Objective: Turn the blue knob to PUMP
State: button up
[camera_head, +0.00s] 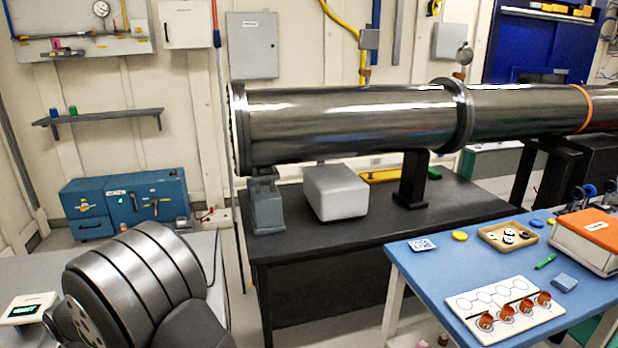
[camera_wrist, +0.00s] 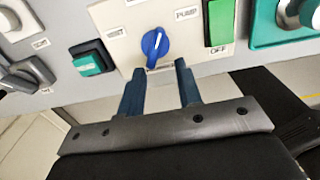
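The blue knob (camera_wrist: 155,46) sits on a pale panel plate (camera_wrist: 198,52) in the wrist view. A white line runs along the knob's face, nearly upright in the picture. The PUMP label (camera_wrist: 186,14) is up and right of the knob. Another small label (camera_wrist: 117,33), which seems to read VENT, is on its left. My gripper (camera_wrist: 159,67) is open and empty. Its two blue-grey fingers are spread with their tips just below the knob in the picture, one towards each side. I cannot tell whether they touch the panel. The knob and gripper are not recognisable in the head view.
A green switch (camera_wrist: 219,22) marked OFF is close right of the knob. A teal button (camera_wrist: 90,60) is to its left, and a teal unit with a metal knob (camera_wrist: 285,20) is farther right. In the head view, a steel beam pipe (camera_head: 340,125) spans a dark table (camera_head: 350,235).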

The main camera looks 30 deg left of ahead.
dwell(0.4)
notch_tip(320, 180, up, 16)
jog(key=w+a+m, duration=0.1)
jog(key=a+m, duration=0.1)
jog(key=m, duration=0.4)
jog(key=f, duration=1.7)
jog(key=shift+w+d+f, duration=0.1)
jog(key=shift+w+d, duration=0.05)
jog(key=shift+d, duration=0.1)
grip_shut()
